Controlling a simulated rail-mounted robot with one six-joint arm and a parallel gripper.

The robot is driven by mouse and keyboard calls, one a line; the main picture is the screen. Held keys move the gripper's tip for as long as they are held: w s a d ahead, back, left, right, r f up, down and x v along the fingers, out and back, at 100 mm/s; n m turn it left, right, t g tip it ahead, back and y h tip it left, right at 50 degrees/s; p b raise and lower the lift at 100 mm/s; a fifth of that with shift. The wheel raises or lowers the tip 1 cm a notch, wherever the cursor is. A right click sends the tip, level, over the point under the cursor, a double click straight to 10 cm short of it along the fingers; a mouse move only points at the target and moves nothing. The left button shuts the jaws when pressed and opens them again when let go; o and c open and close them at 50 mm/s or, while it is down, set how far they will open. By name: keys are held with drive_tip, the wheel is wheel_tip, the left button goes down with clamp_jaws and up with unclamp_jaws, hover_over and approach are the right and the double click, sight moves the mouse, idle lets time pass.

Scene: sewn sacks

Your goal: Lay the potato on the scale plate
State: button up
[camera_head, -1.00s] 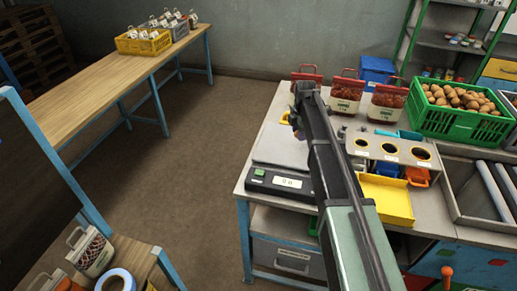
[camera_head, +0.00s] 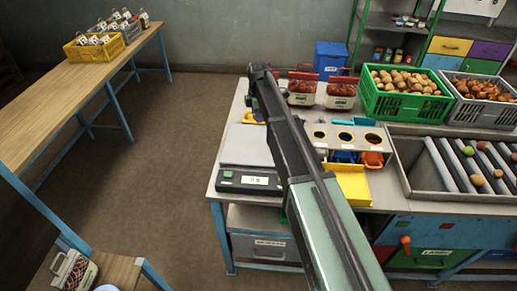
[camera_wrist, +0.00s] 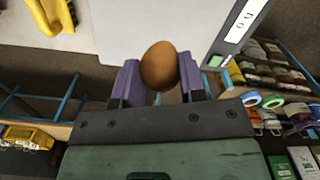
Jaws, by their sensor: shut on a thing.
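The potato (camera_wrist: 159,64) is brown and egg-shaped. My gripper (camera_wrist: 160,78) is shut on it, with one purple finger pad on each side. The pale scale plate (camera_wrist: 130,25) lies beyond the potato in the wrist view; the potato's upper part overlaps the plate's edge there, and the height gap cannot be judged. In the head view the scale plate (camera_head: 247,146) is bare where it shows, left of my arm. The scale's dark front panel (camera_head: 249,181) has a lit display and a green button. My arm hides the gripper and the potato in the head view.
Beside the scale are a holder with round holes (camera_head: 347,136) and a yellow tray (camera_head: 349,186). Rollers (camera_head: 462,163) lie right. Open floor lies left.

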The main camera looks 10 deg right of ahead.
sight(258, 143)
wheel_tip(258, 143, down, 13)
drive_tip(key=b, duration=1)
drive_tip(key=shift+r, duration=0.15)
drive_tip(key=shift+r+p, duration=0.35)
drive_tip(key=shift+f, duration=0.25)
drive_tip(key=o, duration=0.9)
drive_tip(key=shift+r, duration=0.1)
